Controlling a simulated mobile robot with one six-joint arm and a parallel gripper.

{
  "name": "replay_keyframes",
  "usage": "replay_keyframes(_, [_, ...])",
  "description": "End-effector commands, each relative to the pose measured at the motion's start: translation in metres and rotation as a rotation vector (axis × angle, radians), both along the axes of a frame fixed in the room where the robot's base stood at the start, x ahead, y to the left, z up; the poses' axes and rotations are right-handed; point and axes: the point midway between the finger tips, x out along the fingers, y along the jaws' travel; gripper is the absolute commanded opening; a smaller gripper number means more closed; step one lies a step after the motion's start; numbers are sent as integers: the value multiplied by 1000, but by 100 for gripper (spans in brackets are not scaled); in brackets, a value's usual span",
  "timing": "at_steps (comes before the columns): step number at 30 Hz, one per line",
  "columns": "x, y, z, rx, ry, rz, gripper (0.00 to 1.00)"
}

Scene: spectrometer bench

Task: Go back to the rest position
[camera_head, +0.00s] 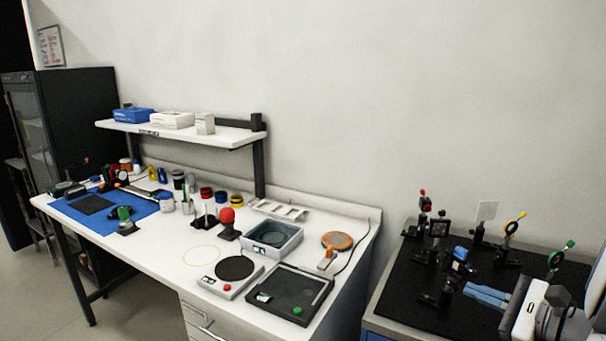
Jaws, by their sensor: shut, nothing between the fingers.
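My gripper (470,292) is at the lower right, in front of the black optics board (408,300). Its two light blue fingers point left, lie close together and are shut with nothing between them. A white and grey part of my arm is behind them at the right edge. The fingers cover part of the board; I cannot tell their height above it.
Left is a white bench (165,245) with a hotplate (232,273), trays and a shelf (190,132). Floor shows at lower left.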

Motion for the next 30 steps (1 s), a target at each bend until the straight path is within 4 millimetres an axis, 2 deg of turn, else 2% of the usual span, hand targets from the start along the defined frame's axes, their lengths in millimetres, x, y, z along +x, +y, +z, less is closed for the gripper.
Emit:
replay_keyframes(1, [2, 34, -3, -69, 37, 97, 0])
replay_keyframes(3, [-4, 79, -12, -192, 93, 243, 0])
replay_keyframes(6, [-22, 132, -27, -386, 154, 448, 0])
replay_keyframes(9, [-45, 170, -41, -599, 184, 642, 0])
replay_keyframes(12, [-70, 194, -52, -827, 182, 825, 0])
replay_keyframes(16, [-97, 209, -61, -1140, 127, 1041, 0])
replay_keyframes(21, [-114, 212, -61, -1517, -9, 1245, 0])
replay_keyframes(25, [-116, 212, -56, -1708, -106, 1327, 0])
replay_keyframes(30, [-116, 209, -53, -1808, -159, 1366, 0])
